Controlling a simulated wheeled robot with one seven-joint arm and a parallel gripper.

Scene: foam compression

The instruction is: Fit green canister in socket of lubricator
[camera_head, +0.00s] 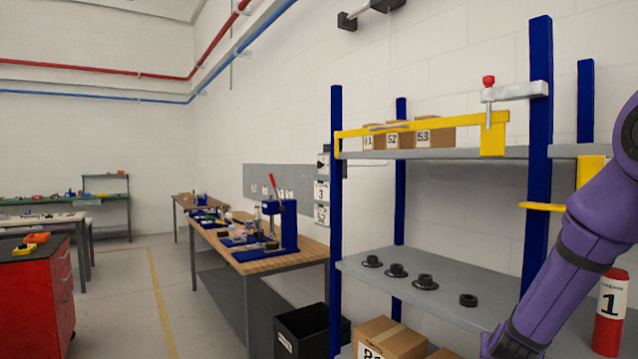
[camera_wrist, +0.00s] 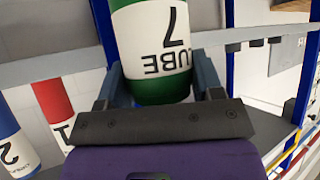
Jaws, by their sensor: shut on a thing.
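In the wrist view, the green canister (camera_wrist: 160,92) has a white label reading "LUBE 7", upside down in the picture. My gripper (camera_wrist: 161,76) is shut on it, with one finger on each side. The canister's far end runs out of the top of the picture. In the head view my purple arm comes in from the right and reaches down to the bottom edge; the canister does not show there. I cannot pick out the lubricator or its socket for sure in either view.
A red canister marked 1 (camera_head: 609,312) stands at right on the shelf rack; a blue canister marked 2 (camera_wrist: 12,140) is beside it in the wrist view. Black round parts (camera_head: 425,281) lie on the middle shelf (camera_head: 455,310). A workbench (camera_head: 270,258) holds a blue press (camera_head: 287,225).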

